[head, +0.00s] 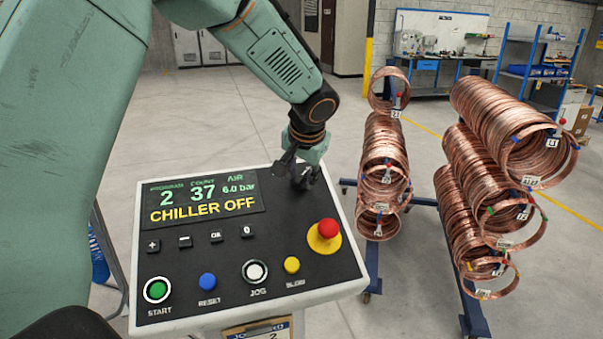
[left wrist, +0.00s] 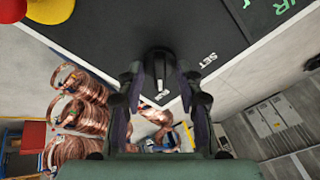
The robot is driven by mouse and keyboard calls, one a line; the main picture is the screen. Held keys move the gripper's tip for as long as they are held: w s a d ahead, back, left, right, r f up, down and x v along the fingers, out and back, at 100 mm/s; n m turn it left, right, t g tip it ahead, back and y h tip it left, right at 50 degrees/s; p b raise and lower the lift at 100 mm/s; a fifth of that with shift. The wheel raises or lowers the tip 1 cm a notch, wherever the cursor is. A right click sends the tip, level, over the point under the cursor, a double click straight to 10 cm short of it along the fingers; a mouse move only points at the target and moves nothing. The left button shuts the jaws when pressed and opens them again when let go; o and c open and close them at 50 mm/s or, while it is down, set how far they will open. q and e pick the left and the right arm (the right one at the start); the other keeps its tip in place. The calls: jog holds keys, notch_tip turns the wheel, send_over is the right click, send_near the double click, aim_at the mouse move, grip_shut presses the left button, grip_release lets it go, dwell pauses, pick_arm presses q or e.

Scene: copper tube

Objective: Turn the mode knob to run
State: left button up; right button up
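The control panel (head: 250,260) has a dark face and a display reading CHILLER OFF. My left gripper (head: 303,180) is over its far right corner, where it largely hides the mode knob in the head view. In the left wrist view, the black knob (left wrist: 159,64) lies between the two fingers of my left gripper (left wrist: 159,74). The fingers are spread, one on each side, with small gaps to the knob visible. A white mark shows on the knob's lower part, toward a small unreadable label. A SET label (left wrist: 208,60) is right of the knob. My right gripper is not in view.
A red emergency button (head: 328,229) on a yellow base is near the gripper. Start (head: 157,289), reset (head: 208,281), jog (head: 255,271) and yellow (head: 292,265) buttons line the front. Racks of copper coils (head: 383,160) stand right of the panel.

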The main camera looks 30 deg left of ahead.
pick_arm(q)
jog(key=shift+r, duration=0.1)
jog(key=v, duration=1.1)
jog(key=shift+r, duration=0.3)
jog(key=shift+s+d, duration=0.1)
jog(key=shift+s, duration=0.05)
jog(key=shift+f, duration=0.1)
